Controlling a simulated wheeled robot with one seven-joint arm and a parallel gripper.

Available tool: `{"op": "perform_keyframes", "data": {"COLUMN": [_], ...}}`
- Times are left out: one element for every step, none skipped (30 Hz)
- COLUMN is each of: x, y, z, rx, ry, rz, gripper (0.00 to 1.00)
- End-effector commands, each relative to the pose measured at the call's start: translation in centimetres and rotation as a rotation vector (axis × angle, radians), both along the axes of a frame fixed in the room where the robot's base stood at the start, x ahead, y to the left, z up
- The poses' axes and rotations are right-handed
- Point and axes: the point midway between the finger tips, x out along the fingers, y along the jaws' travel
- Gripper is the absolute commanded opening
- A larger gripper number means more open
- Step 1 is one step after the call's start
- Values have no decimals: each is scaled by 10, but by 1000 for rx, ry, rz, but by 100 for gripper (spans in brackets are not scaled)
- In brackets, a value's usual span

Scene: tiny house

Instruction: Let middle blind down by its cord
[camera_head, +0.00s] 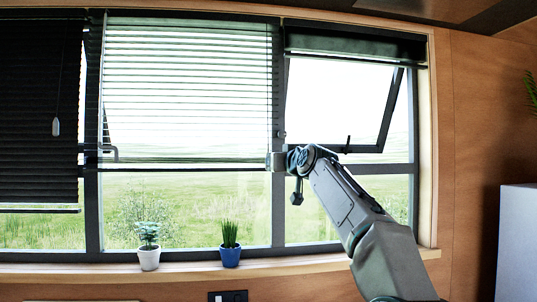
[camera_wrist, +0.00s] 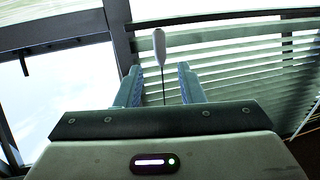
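The middle blind (camera_head: 190,90) hangs partway down its window, its bottom rail a little below mid-window, with light passing between its slats. Its slats also show at the right of the wrist view (camera_wrist: 245,65). A thin cord (camera_wrist: 163,85) with a pale tassel (camera_wrist: 159,45) shows in the wrist view. My gripper (camera_wrist: 158,78) has its two blue-grey fingers apart, one on each side of the cord, with visible gaps. In the head view my gripper (camera_head: 275,160) is at the right edge of the middle blind near its lower end; the tassel cannot be made out there.
The left blind (camera_head: 40,110) is dark and lowered, with its own tassel (camera_head: 56,126). The right blind (camera_head: 350,44) is gathered at the top above a tilted-open window sash (camera_head: 388,110). A white pot (camera_head: 149,259) and blue pot (camera_head: 230,257) with plants stand on the sill (camera_head: 100,270).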

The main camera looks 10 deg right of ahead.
Motion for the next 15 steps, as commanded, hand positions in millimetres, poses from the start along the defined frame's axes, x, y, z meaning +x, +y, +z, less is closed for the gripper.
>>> {"op": "perform_keyframes", "data": {"x": [10,15,21,26,31,37,41,46,51,55,59,63,66,69,72], "y": [3,4,5,6,8,8,9,10,11,12,14,14,14,14,15], "z": [5,5,5,5,4,5,5,5,5,4,4,4,4,4,3], "rx": [1,2,3,2,0,1,2,0,0,0,-1,1,1,0,0], "ry": [3,4,3,2,3,2,2,3,3,3,3,2,2,2,2], "rz": [3,4,3,3,3,2,3,3,3,2,3,2,1,1,1], "gripper": [35,35,35,35,35,35,35,35,35,35,35,35,35,35,35]}}
